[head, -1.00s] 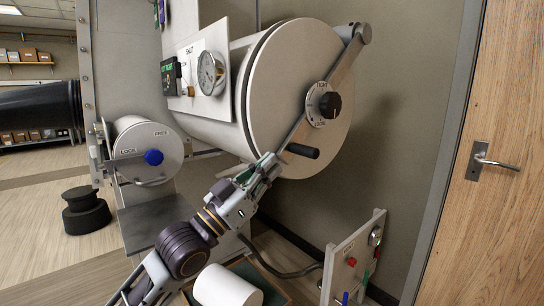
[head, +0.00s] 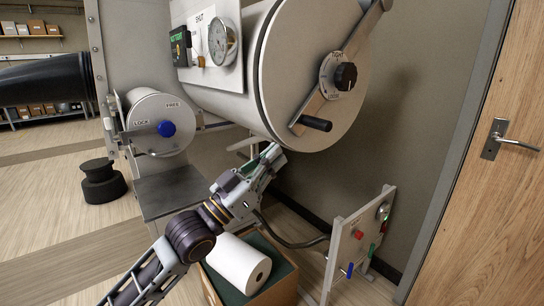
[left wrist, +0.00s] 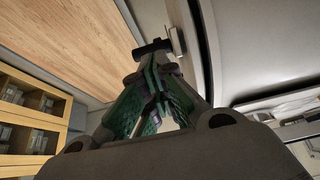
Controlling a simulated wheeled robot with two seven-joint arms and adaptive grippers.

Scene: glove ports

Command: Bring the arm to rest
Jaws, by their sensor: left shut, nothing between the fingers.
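My left gripper (head: 274,154) is shut and empty in the head view, just below the large round chamber door (head: 312,85). Its fingertips are close to the lower edge of the door, apart from the black handle (head: 316,123) on the door's bar. In the left wrist view the closed green-padded fingers (left wrist: 158,70) show, with nothing between them. My left arm reaches in from the bottom left of the head view. My right gripper is in neither view.
A small round port (head: 158,124) with a blue knob is left of the arm, above a grey shelf (head: 172,188). A crate (head: 283,284) holding a white roll (head: 240,263) stands below the arm. A switch panel (head: 360,240) is on the right, near a wooden door (head: 480,160).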

